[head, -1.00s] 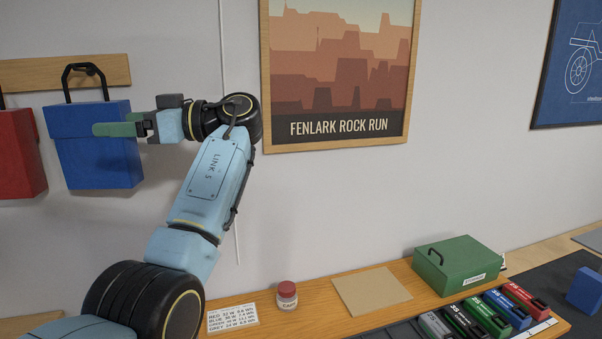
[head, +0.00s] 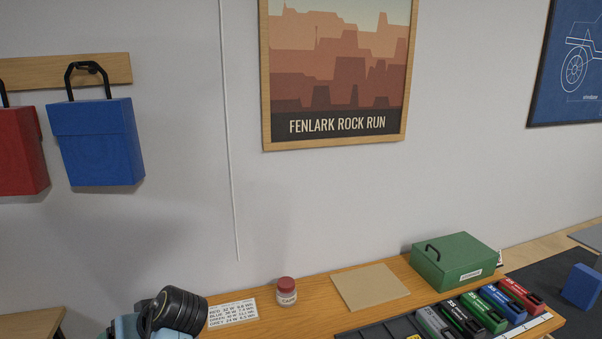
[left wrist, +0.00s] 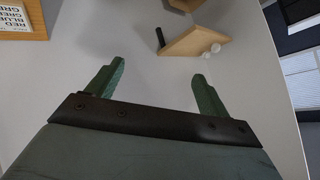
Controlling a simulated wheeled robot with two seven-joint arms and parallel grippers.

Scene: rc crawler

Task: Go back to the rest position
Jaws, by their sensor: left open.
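My left gripper (left wrist: 155,88) shows in the left wrist view with its two green fingers spread wide and nothing between them. Beyond the fingers is pale empty surface. In the head view only a dark joint and a light blue piece of my left arm show at the bottom edge, left of centre, and the gripper itself is out of that picture. My right gripper shows in neither view. A blue box bag (head: 97,145) hangs by its black handle from a wooden wall rail (head: 30,72), with a red one (head: 20,152) to its left.
A wooden bench holds a label card (head: 232,313), a red-lidded jar (head: 287,291), a tan board (head: 369,287), a green box (head: 457,261) and a row of coloured packs (head: 480,308). A blue block (head: 581,287) lies at the far right. The space before the wall is clear.

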